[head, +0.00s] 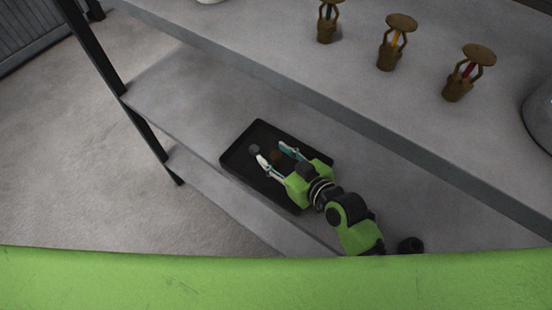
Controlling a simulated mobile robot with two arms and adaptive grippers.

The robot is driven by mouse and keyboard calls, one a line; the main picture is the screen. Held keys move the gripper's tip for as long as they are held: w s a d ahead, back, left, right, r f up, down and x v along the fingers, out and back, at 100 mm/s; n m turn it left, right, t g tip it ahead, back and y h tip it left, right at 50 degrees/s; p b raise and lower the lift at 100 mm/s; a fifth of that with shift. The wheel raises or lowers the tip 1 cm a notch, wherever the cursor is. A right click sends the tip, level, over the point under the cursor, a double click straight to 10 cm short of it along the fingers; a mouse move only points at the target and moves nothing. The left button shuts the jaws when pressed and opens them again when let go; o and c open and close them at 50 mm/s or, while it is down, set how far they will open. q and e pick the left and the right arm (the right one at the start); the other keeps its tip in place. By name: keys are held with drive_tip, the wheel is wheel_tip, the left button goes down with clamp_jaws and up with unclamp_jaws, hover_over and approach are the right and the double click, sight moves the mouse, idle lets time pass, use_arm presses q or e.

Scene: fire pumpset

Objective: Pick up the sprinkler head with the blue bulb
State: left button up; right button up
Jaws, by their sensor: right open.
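My right gripper (272,153) is open, its fingers reaching over a black tray (238,164) on the lower shelf. A small brown round thing (277,157) shows between the fingers, apparently in the tray. It may be a sprinkler head, but I cannot make out a bulb on it. Three brass sprinkler heads stand upright on the upper shelf: one with a yellow bulb (391,51), one with a red bulb (460,82) and one at the top edge (326,28) whose bulb colour is hard to tell. No blue bulb is clearly visible. My left gripper is out of view.
A small grey thing (254,149) lies in the tray by the left fingertip. The upper shelf's front edge (330,119) runs diagonally above the tray. A dark shelf post (107,72) stands at the left. The lower shelf (185,105) is clear left of the tray.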

clamp_jaws()
drive_tip(key=shift+r, duration=0.1)
